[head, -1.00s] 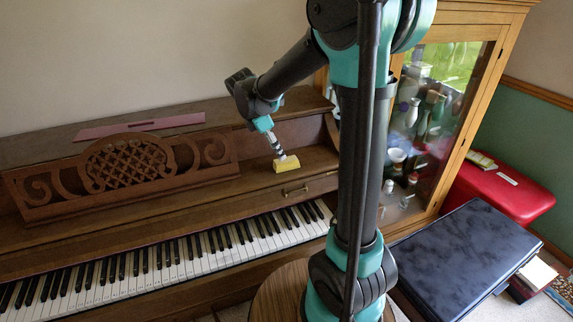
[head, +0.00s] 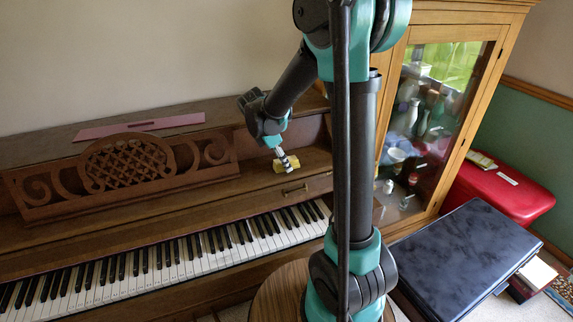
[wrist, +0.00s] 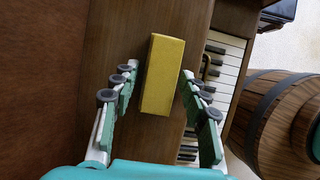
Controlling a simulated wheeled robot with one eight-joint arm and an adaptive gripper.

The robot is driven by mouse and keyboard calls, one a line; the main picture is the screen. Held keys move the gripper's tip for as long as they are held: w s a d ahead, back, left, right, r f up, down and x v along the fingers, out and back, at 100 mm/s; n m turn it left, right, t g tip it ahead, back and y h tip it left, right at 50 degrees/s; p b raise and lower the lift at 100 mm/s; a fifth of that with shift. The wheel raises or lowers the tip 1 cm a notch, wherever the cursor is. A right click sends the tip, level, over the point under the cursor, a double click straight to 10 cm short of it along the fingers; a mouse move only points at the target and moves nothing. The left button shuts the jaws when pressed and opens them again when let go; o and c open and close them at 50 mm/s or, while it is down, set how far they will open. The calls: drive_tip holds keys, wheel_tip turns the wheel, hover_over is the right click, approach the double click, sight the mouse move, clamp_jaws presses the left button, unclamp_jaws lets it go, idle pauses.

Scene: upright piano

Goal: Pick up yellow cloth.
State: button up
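The yellow cloth (wrist: 163,75) looks like a thick yellow block on the brown wooden ledge above the piano keys. In the head view the cloth (head: 279,166) is partly hidden behind my gripper (head: 286,162). In the wrist view my gripper (wrist: 162,108) is open, with one finger on each side of the cloth's near end. Gaps of bare wood show between the fingers and the cloth. The cloth's far end reaches beyond the fingertips. I cannot tell how high the fingertips are above the ledge.
The piano's carved music stand (head: 128,172) rises left of the cloth, and the keys (head: 190,252) lie below it. A brass handle (head: 295,191) is close by on the front panel. A glass cabinet (head: 440,110) stands to the right. A wooden barrel (wrist: 275,115) shows in the wrist view.

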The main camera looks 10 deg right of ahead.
drive_tip(key=c, duration=0.9)
drive_tip(key=shift+o, duration=0.2)
drive_tip(key=shift+r, duration=0.1)
wheel_tip(320, 180, up, 20)
